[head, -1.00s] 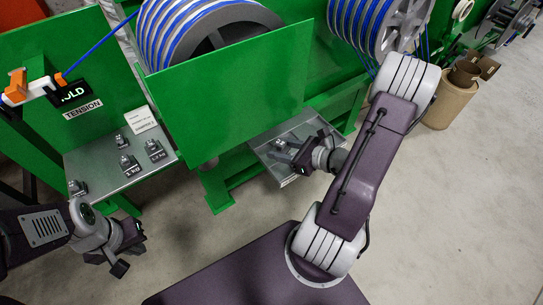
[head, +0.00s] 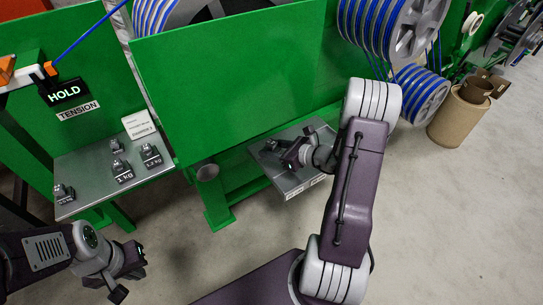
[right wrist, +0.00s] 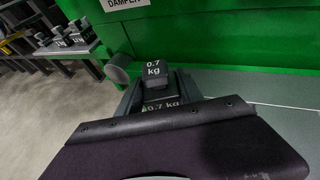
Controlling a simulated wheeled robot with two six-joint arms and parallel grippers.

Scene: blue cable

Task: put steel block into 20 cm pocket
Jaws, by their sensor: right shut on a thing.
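My right gripper (head: 303,152) is shut on a steel block over the small metal shelf at the middle. In the right wrist view, the block (right wrist: 157,74) reads "0.7 kg" and sits between the fingers (right wrist: 157,95). In the head view my wrist and fingers largely cover it. The metal shelf (head: 285,180) has white labels on its front edge, too small to read; I cannot tell which pocket is the 20 cm one. I cannot tell whether the block touches the shelf. My left gripper (head: 127,275) is open and empty at the lower left.
A metal table (head: 90,165) at left holds several labelled weights (head: 150,156). A "HOLD" tension display (head: 66,92) stands behind it. Green panels (head: 230,80) and cable reels (head: 410,40) rise behind the shelf. A bin (head: 458,118) stands right; the floor is clear there.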

